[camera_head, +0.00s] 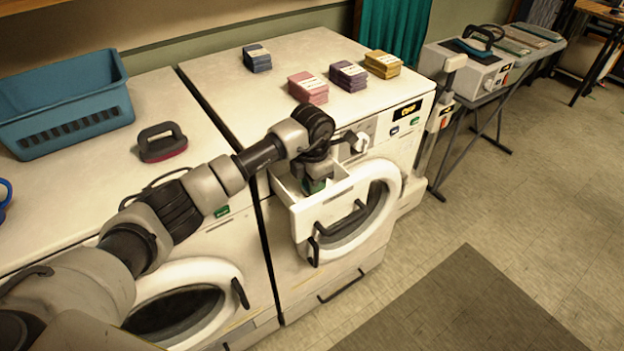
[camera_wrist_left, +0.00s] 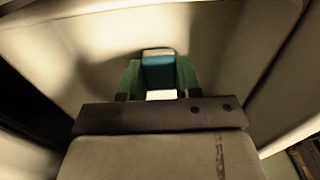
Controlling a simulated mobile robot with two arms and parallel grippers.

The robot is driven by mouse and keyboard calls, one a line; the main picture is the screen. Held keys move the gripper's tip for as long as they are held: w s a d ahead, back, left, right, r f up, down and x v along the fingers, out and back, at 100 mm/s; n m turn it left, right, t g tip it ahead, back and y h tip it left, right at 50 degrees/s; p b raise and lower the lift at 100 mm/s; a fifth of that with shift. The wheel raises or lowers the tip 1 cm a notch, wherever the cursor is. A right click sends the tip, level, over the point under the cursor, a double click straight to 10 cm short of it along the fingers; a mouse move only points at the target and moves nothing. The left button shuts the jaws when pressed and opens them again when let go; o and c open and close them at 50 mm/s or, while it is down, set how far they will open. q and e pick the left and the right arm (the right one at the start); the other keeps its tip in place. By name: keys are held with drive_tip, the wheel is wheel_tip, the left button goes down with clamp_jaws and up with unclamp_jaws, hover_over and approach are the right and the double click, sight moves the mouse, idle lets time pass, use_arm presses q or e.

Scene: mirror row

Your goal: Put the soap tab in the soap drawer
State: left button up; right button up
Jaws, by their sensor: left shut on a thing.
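The soap drawer (camera_head: 301,217) is a white drawer pulled open from the front of the right-hand washing machine. My left gripper (camera_head: 314,187) points down into its opening, with the drawer's walls around it. In the left wrist view, the gripper's green fingers (camera_wrist_left: 159,84) are shut on the soap tab (camera_wrist_left: 158,76), a small blue block with white ends. Pale drawer surfaces surround the tab there. I cannot tell whether the tab touches the drawer's floor. In the head view the tab is hidden by the gripper. My right gripper is not in view.
Pink (camera_head: 308,87), purple (camera_head: 348,76), yellow (camera_head: 383,64) and blue (camera_head: 257,58) stacks stand on the machine top. A blue basket (camera_head: 66,100) and a dark-handled iron-like object (camera_head: 162,143) lie left. The round door (camera_head: 375,215) is below the drawer.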

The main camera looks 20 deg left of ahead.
use_arm(q)
drive_tip(key=shift+f, duration=0.1)
drive_tip(key=shift+f+b, duration=0.15)
drive_tip(key=shift+b, duration=0.15)
drive_tip(key=o, duration=0.9)
drive_tip(key=shift+r, duration=0.4)
drive_tip(key=shift+r+b, duration=1.3)
drive_tip(key=shift+r, duration=4.55)
